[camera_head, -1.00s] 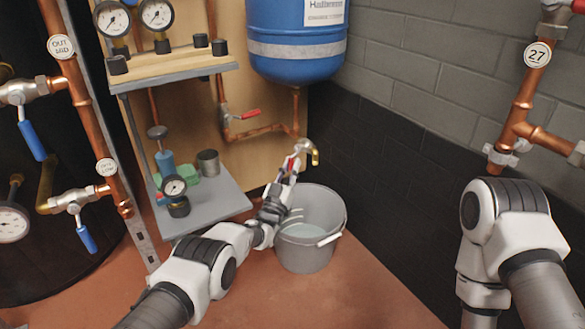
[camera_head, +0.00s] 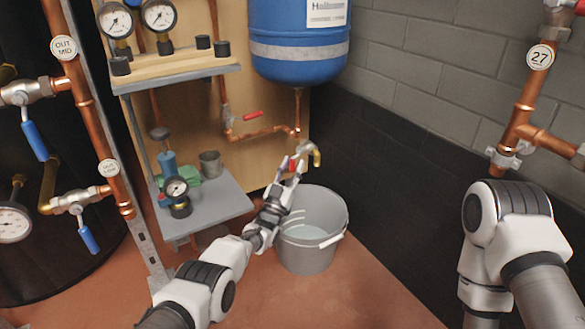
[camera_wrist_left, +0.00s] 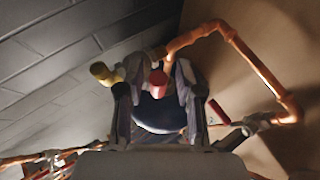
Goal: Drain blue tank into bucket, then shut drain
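The blue tank (camera_head: 290,72) hangs on the back wall, with a copper pipe leading down to the drain tap's brass spout (camera_head: 316,157). The grey bucket (camera_head: 308,258) stands on the floor below, with pale liquid visible inside. My left gripper (camera_head: 292,170) is at the tap, just left of the spout, above the bucket's rim. In the left wrist view its fingers stand apart, with the tap's red handle (camera_wrist_left: 158,80) between them and gaps on both sides. The brass spout (camera_wrist_left: 105,74) is left of them. No stream from the spout can be made out. My right gripper is out of view.
A second red-handled valve (camera_head: 252,115) sits on the pipe left of the tap. A grey shelf (camera_head: 212,205) with a gauge and small parts is left of my gripper. Pipes with blue-handled valves (camera_head: 88,240) stand farther left. A dark wall is right of the bucket.

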